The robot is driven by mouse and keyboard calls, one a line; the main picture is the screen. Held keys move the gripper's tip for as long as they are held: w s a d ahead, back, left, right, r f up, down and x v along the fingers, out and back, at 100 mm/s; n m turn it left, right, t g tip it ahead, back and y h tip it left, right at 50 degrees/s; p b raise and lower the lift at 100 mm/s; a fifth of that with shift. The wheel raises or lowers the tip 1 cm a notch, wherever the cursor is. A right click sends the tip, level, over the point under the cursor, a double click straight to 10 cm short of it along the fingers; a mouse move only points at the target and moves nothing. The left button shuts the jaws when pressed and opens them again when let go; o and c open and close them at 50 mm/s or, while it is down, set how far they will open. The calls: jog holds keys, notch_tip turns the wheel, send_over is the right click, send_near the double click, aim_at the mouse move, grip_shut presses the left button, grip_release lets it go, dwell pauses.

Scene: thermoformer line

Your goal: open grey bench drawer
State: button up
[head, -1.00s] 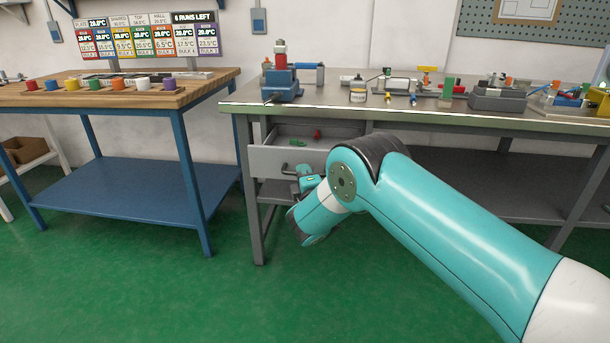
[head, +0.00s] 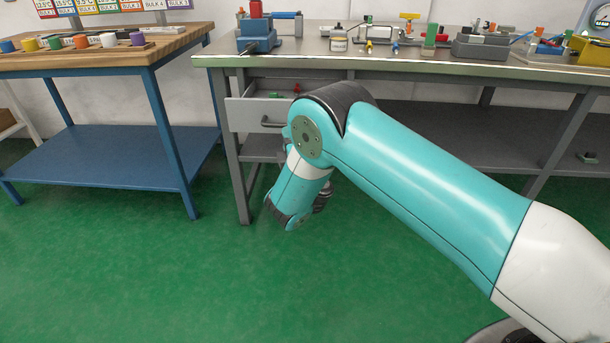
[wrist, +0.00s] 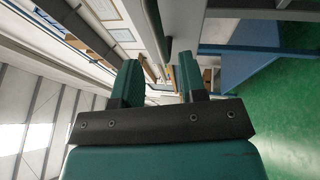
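The grey bench drawer (head: 243,115), under the left end of the metal-topped bench, stands partly pulled out. Small red and green items show inside it. Its dark bar handle (head: 270,123) is on the front, with my arm covering the right part of the drawer. In the head view my gripper is mostly hidden behind my arm, close to the drawer front. In the wrist view my gripper (wrist: 160,82) has its two teal fingers apart, with nothing clearly held between them. Whether the fingers touch the handle cannot be told.
A blue-framed table (head: 110,60) with a wooden top stands to the left. The green floor (head: 130,275) in front is clear.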

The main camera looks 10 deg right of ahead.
jog(key=b+v, duration=1.1)
jog(key=b, duration=0.9)
jog(key=shift+s, duration=0.1)
